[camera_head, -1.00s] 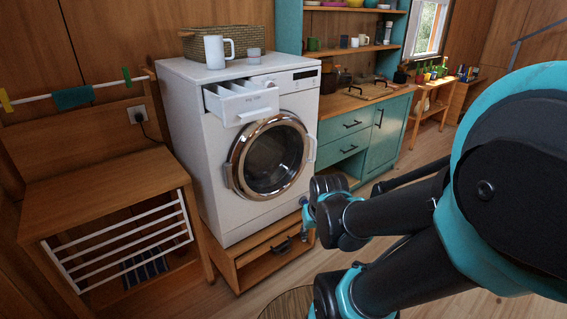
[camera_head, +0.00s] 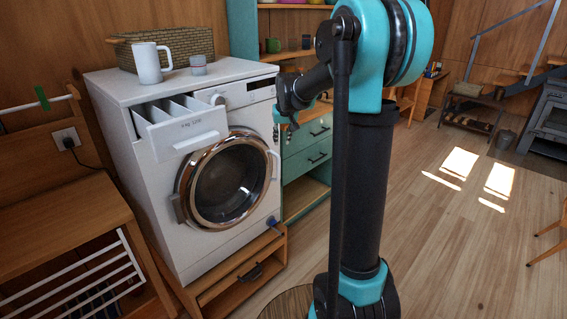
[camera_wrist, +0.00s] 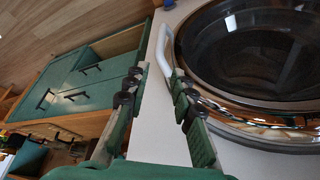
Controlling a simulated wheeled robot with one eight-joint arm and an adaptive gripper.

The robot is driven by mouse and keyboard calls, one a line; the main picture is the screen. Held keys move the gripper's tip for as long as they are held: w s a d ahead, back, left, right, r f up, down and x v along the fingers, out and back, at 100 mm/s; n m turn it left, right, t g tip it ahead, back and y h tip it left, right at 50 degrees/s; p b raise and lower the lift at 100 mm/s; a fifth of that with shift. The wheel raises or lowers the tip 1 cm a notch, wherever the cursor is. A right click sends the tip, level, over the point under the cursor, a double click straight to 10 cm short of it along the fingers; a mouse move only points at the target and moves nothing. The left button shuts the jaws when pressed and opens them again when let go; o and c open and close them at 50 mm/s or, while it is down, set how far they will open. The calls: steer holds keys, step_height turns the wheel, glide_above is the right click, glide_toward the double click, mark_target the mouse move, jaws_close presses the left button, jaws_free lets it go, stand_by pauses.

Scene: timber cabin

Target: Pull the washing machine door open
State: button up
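The white washing machine (camera_head: 150,221) stands at the left in the head view. Its round door (camera_head: 228,180), dark glass in a chrome ring, looks closed. A white curved door handle (camera_head: 273,166) is at the door's right edge; it also shows in the wrist view (camera_wrist: 162,48). My gripper (camera_head: 283,130) is just above this handle, at the machine's right front edge. In the wrist view my gripper (camera_wrist: 156,75) is open, its two dark-tipped fingers apart with the handle's end between or just beyond them. I cannot tell whether a finger touches it.
The detergent drawer (camera_head: 187,130) sticks out above the door. A teal cabinet (camera_head: 307,157) is behind. The floor at right is open.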

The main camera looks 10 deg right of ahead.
mark_target(279, 161)
steer(key=x, duration=1.6)
steer(key=shift+w+f, duration=0.15)
steer(key=shift+f, duration=0.25)
steer(key=shift+c, duration=0.3)
jaws_close()
